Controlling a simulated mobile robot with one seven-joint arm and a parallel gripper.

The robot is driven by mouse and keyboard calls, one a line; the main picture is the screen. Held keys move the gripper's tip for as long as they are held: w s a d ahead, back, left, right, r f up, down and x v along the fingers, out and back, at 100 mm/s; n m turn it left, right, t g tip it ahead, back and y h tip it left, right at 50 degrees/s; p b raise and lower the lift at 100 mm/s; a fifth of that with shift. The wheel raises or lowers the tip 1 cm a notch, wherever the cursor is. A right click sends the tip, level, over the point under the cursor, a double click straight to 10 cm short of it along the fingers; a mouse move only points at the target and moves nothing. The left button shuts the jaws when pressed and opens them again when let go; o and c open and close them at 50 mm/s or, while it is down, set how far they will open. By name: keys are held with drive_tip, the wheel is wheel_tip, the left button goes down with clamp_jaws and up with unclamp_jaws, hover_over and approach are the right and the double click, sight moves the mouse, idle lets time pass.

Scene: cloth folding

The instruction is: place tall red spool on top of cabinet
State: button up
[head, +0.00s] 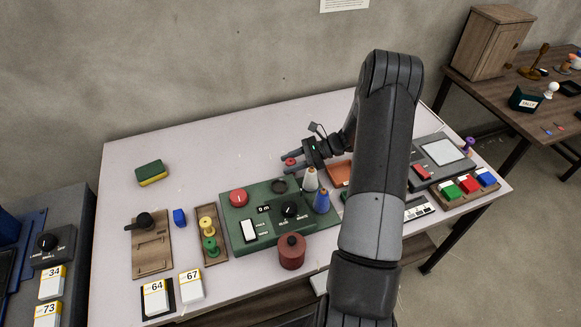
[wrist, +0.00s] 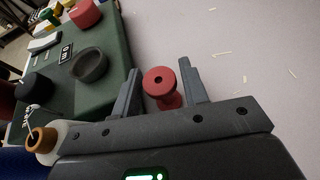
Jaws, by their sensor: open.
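A red spool (head: 291,161) stands on the light table behind the green panel. It also shows in the wrist view (wrist: 160,84), with its round top and central hole facing the camera. My gripper (wrist: 159,76) is open, with one finger on each side of the spool. A gap shows between the spool and the right finger; the left finger is closer, and I cannot tell whether it touches. The wooden cabinet (head: 487,42) stands on a separate brown table (head: 508,92) at the back right.
The green panel (head: 255,247) with knobs lies just in front of my gripper. A white cone (head: 310,180) and a blue cone (head: 322,202) stand close by. A dark red canister (head: 291,252) stands at the front. The light table's back left is mostly clear.

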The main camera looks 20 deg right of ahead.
sight(292, 161)
drive_tip(key=c, duration=0.8)
drive_tip(key=shift+r, duration=0.1)
drive_tip(key=shift+r, duration=0.4)
wheel_tip(292, 161, up, 4)
drive_tip(key=shift+d+f, duration=0.15)
drive_tip(key=shift+f, duration=0.05)
drive_tip(key=s+d+r, duration=0.6)
drive_tip(key=s+d, duration=0.1)
drive_tip(key=d, duration=0.1)
drive_tip(key=shift+s+d+r, duration=0.2)
drive_tip(key=shift+d+r, duration=0.05)
drive_tip(key=shift+d, duration=0.1)
